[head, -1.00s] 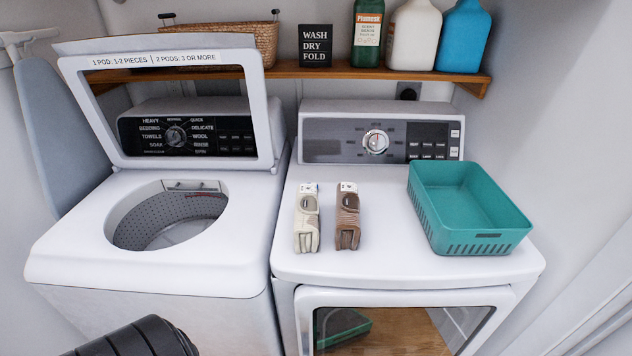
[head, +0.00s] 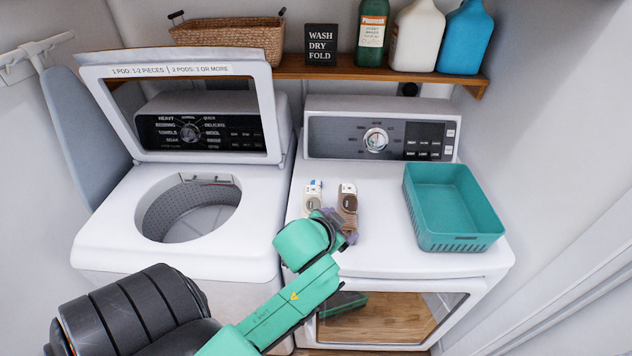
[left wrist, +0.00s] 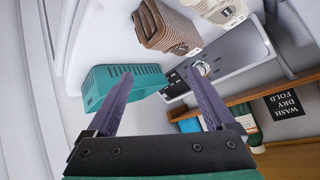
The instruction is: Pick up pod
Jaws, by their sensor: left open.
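I see no pod that I can make out in either view. My left gripper (head: 338,228) is over the front of the dryer top in the head view, partly hidden by its own wrist. In the left wrist view its two purple-grey fingers (left wrist: 160,72) are spread, with nothing between them. A cream folded cloth (head: 313,197) and a brown folded cloth (head: 347,200) lie side by side on the dryer, just beyond the gripper, which hides their near ends. They also show in the left wrist view, the brown one (left wrist: 168,28) nearer the fingers. My right gripper is out of view.
A teal basket (head: 455,242) stands on the dryer's right side and looks empty. The washer (head: 110,215) on the left has its lid up, with a label about pods (head: 170,71). A wooden shelf (head: 340,73) behind holds a wicker basket, a sign and bottles.

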